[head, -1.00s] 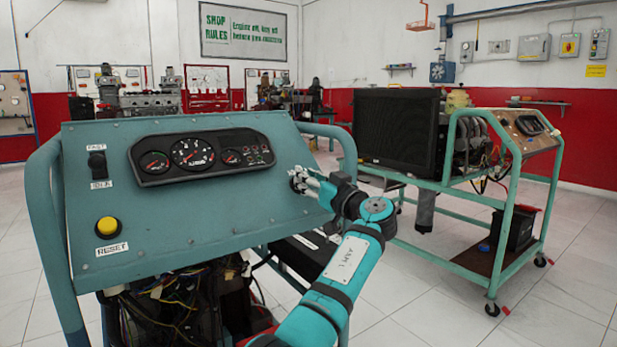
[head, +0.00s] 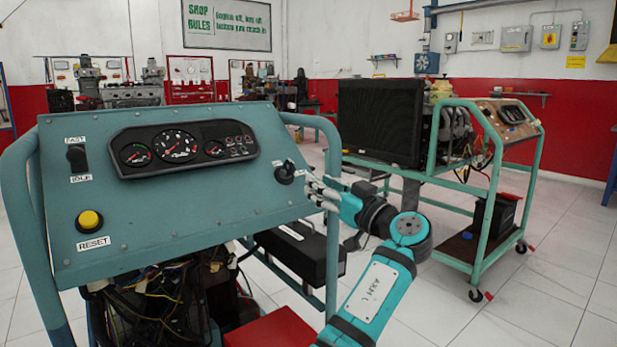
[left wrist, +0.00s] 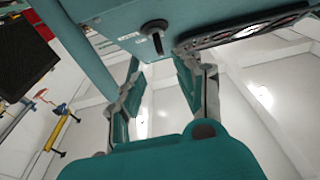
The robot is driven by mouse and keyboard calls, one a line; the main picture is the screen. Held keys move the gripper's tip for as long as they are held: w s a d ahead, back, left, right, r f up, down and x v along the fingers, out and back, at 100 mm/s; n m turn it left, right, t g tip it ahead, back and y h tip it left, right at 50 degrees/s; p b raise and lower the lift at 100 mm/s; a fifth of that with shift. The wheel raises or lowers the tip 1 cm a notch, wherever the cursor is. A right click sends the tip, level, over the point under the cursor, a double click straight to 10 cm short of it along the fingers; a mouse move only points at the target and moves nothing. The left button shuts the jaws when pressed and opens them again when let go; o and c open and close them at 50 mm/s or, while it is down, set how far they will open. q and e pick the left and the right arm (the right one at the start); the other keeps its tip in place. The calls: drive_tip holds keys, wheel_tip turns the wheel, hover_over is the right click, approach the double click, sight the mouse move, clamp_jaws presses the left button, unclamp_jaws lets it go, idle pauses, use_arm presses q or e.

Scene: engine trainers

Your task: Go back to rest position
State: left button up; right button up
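My left gripper (head: 318,190) is just to the right of the dark key switch (head: 287,171) on the blue control panel (head: 190,215). In the left wrist view my left gripper (left wrist: 160,75) has its fingers spread wide with nothing between them. The key switch (left wrist: 155,30) shows beyond the fingertips, apart from them. My right gripper is in neither view.
The panel carries a gauge cluster (head: 180,148), a yellow reset button (head: 90,220) and a toggle switch (head: 77,157). A second engine trainer with a black radiator (head: 380,122) stands at the right. Clear tiled floor (head: 540,300) lies at the lower right.

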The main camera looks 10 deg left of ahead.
use_arm(q)
drive_tip(key=shift+s+d+f, duration=0.1)
drive_tip(key=shift+s+d, duration=0.3)
drive_tip(key=shift+d, duration=0.1)
